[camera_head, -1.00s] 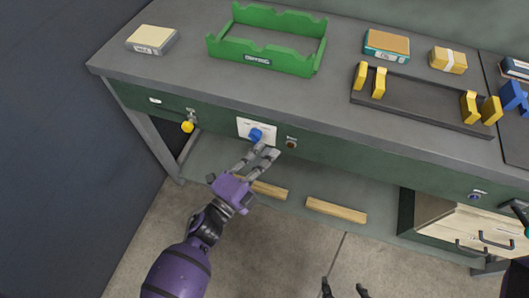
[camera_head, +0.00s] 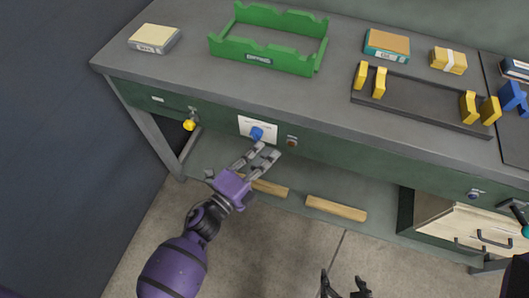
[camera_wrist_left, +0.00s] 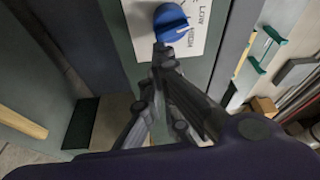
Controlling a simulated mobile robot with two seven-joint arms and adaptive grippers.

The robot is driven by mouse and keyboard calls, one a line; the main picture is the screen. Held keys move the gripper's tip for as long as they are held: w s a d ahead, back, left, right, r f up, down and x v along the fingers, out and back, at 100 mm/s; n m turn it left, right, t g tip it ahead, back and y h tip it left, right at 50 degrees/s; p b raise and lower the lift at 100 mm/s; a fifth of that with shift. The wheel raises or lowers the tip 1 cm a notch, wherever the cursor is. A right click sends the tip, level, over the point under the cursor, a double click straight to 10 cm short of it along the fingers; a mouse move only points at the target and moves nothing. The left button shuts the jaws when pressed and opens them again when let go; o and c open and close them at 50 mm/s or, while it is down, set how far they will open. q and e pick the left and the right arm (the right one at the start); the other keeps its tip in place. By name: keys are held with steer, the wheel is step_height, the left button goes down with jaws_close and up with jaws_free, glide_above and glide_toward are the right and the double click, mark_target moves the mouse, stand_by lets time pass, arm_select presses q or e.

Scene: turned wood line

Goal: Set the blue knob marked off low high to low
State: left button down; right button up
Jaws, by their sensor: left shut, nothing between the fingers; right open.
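The blue knob (camera_head: 257,134) sits on a white plate (camera_head: 245,124) on the bench's green front. In the left wrist view the knob (camera_wrist_left: 171,22) shows close up, with LOW and HIGH printed to its right. A light mark is on its lower right edge; which label it meets is hard to tell, and OFF is not readable. My left gripper (camera_head: 268,153) is shut and empty just below the knob. Its fingertips (camera_wrist_left: 166,57) overlap the knob's lower edge there; contact cannot be told. My right gripper (camera_head: 344,284) is open at the bottom edge.
A yellow knob (camera_head: 189,125) is left of the plate and a round brown fitting (camera_head: 292,141) right of it. The bench top (camera_head: 210,87) holds a green frame (camera_head: 267,60) and a black tray (camera_head: 420,100). Wooden bars (camera_head: 336,208) lie on the lower shelf.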

arm_select(q)
steer(key=shift+f+m, duration=0.1)
steer(key=shift+m, duration=0.3)
arm_select(e)
steer(key=shift+s+d, duration=0.1)
steer(key=shift+s, duration=0.2)
arm_select(q)
steer(key=shift+a+f, duration=0.1)
steer(key=shift+f, duration=0.05)
arm_select(e)
steer(key=shift+w+r, duration=0.15)
stand_by(0.6)
